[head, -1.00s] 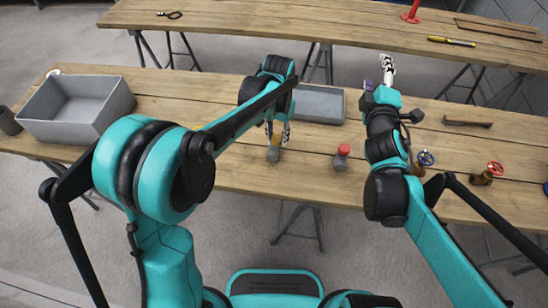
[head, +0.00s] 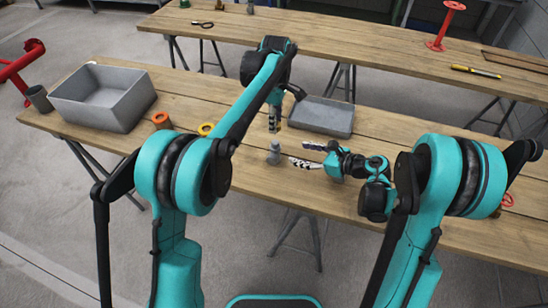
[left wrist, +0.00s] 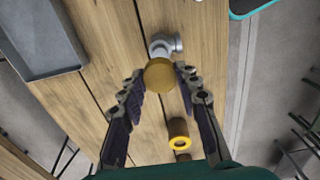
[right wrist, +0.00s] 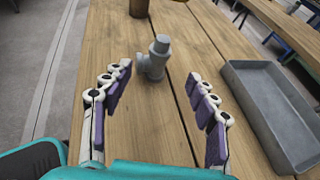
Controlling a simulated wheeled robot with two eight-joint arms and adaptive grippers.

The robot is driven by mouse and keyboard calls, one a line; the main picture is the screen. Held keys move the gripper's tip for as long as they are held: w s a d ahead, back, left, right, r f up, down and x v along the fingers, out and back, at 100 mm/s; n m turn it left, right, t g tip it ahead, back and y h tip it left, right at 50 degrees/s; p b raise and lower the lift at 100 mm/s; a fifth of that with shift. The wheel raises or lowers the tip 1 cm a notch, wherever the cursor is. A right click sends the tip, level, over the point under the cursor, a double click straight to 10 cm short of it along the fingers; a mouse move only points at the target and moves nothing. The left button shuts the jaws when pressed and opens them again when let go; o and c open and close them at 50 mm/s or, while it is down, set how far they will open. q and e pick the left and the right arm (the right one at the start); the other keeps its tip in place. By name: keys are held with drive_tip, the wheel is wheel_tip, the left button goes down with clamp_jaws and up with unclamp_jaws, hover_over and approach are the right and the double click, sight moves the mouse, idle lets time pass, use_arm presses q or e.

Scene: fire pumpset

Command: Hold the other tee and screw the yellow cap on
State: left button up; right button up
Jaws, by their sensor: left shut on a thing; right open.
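The grey tee (head: 274,153) stands upright on the near table. It also shows in the left wrist view (left wrist: 163,44) and the right wrist view (right wrist: 156,62), its side branch facing left in the latter. My left gripper (head: 274,123) points down above the tee, shut on the yellow cap (left wrist: 160,75). The cap covers part of the tee in the left wrist view; I cannot tell if they touch. My right gripper (head: 297,153) is open and level, right of the tee. Its fingertips point at the tee, which is not gripped.
A grey tray (head: 322,116) lies behind the tee, close to both grippers. An orange-ringed part (head: 161,120) and a yellow-ringed part (head: 206,129) stand to the left. A large grey bin (head: 102,98) is farther left. A red handwheel (head: 507,200) shows at right.

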sight(278, 148)
drive_tip(key=shift+a, duration=0.1)
drive_tip(key=x, duration=1.1)
drive_tip(key=shift+w+a, duration=0.3)
clamp_jaws()
use_arm(q)
drive_tip(key=shift+f, duration=2.5)
